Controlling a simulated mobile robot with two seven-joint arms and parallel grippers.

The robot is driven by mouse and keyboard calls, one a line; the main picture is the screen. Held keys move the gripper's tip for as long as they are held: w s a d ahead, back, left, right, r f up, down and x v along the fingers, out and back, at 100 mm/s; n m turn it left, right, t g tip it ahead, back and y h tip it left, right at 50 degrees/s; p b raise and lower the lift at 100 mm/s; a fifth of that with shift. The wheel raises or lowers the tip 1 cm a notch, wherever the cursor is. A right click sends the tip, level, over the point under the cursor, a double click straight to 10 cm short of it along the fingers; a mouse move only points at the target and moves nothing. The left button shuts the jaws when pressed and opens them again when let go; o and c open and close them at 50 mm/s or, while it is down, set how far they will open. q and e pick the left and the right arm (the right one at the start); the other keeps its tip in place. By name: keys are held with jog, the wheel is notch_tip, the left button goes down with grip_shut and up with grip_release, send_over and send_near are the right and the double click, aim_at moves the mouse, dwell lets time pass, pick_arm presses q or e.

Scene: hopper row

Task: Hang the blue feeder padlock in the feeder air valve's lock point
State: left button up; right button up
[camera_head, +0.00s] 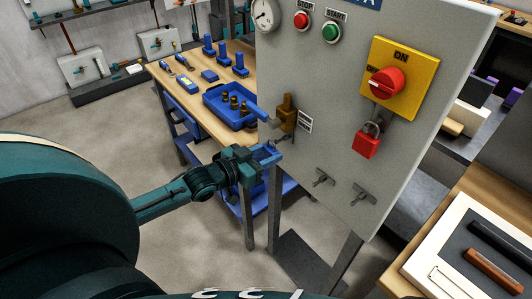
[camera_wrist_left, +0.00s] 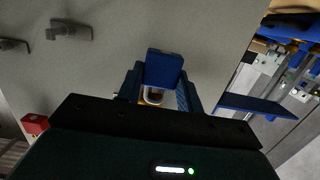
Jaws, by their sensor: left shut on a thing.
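My left gripper (camera_head: 268,154) is in front of the lower left edge of the grey panel, just below the brass air valve (camera_head: 286,113). In the left wrist view the gripper (camera_wrist_left: 160,88) is shut on the blue padlock (camera_wrist_left: 163,68), which sits between its two blue fingers. A pale loop and some brass colour show just below the padlock body; I cannot tell whether the loop is its shackle. In the head view the padlock cannot be told apart from the blue fingers. The padlock appears apart from the valve. My right gripper is not in view.
The grey panel (camera_head: 335,150) carries a red padlock (camera_head: 366,140) under the red switch (camera_head: 389,83), and two metal latches (camera_head: 323,177) lower down. A wooden bench (camera_head: 190,82) with a blue tray (camera_head: 226,118) stands behind. Open floor lies at the left.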

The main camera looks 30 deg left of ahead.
pick_arm(q)
jog(key=shift+r+b+x, duration=0.1)
jog(key=shift+b+x, duration=0.05)
jog(key=shift+x, duration=0.55)
jog(key=shift+r+b+x, duration=0.15)
jog(key=shift+x, duration=0.6)
jog(key=shift+f, duration=0.4)
dwell(0.3)
jog(key=o, duration=1.1)
jog(key=shift+s+a, duration=0.15)
jog(key=shift+s, duration=0.3)
jog(key=v, duration=1.2)
jog(key=shift+s+r, duration=0.1)
jog(key=shift+s, duration=0.05)
